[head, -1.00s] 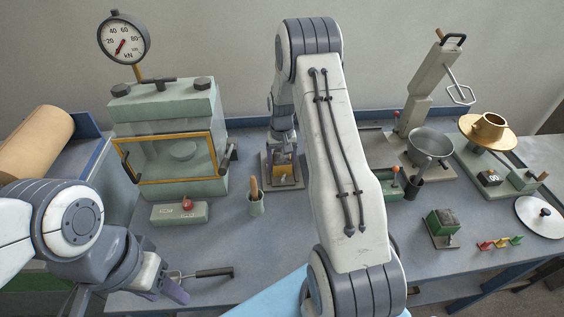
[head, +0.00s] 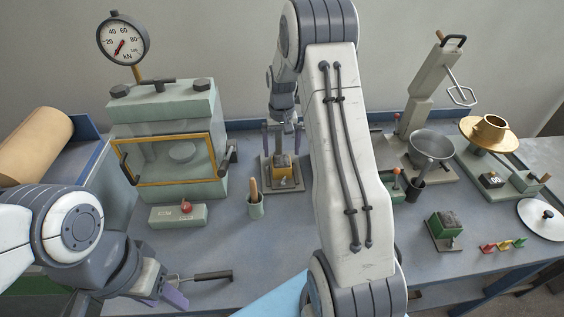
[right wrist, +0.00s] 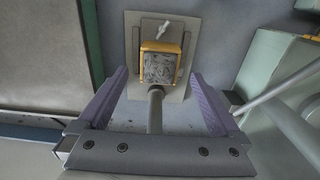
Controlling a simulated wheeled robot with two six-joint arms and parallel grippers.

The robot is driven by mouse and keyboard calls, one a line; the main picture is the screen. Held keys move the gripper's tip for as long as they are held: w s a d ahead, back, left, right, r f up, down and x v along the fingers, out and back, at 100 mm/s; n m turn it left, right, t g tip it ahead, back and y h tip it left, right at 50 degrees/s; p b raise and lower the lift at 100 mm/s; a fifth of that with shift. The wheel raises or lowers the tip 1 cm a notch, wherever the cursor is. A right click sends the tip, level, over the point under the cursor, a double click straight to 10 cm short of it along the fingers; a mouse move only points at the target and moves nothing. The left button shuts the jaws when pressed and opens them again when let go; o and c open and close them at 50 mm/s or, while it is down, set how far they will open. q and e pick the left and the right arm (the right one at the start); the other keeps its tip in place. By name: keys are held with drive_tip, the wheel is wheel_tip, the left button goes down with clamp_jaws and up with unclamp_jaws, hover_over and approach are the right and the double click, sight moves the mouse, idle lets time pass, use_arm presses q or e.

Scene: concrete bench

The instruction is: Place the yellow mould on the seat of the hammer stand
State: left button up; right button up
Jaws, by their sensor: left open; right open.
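The yellow mould (head: 285,177), filled with rough grey material, sits on a grey base plate (head: 298,187) that I take to be the hammer stand's. In the right wrist view the mould (right wrist: 161,66) sits near the plate's middle, in front of a small pale fitting. A grey rod (right wrist: 155,112) shows between it and my gripper. My right gripper (head: 281,140) is open above the mould, its fingers apart and clear of it; they also show in the right wrist view (right wrist: 158,90). My left gripper (head: 172,297) is open and empty at the front left, by a black-handled tool.
A mixer with a grey bowl (head: 430,147) and a green mould (head: 445,225) are to the right. My right arm covers the bench middle.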

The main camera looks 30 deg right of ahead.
drive_tip(key=shift+r, duration=2.4)
drive_tip(key=s+a+r+n, duration=0.2)
drive_tip(key=s+a+n, duration=0.2)
drive_tip(key=s+a, duration=0.6)
drive_tip(key=s+a+r+n, duration=0.2)
drive_tip(key=s+a+n, duration=0.2)
drive_tip(key=s+a, duration=0.6)
drive_tip(key=s+a+r+n+y, duration=0.1)
drive_tip(key=s+a+n, duration=0.3)
drive_tip(key=s+a, duration=0.6)
drive_tip(key=shift+r+n, duration=0.3)
drive_tip(key=shift+r, duration=0.3)
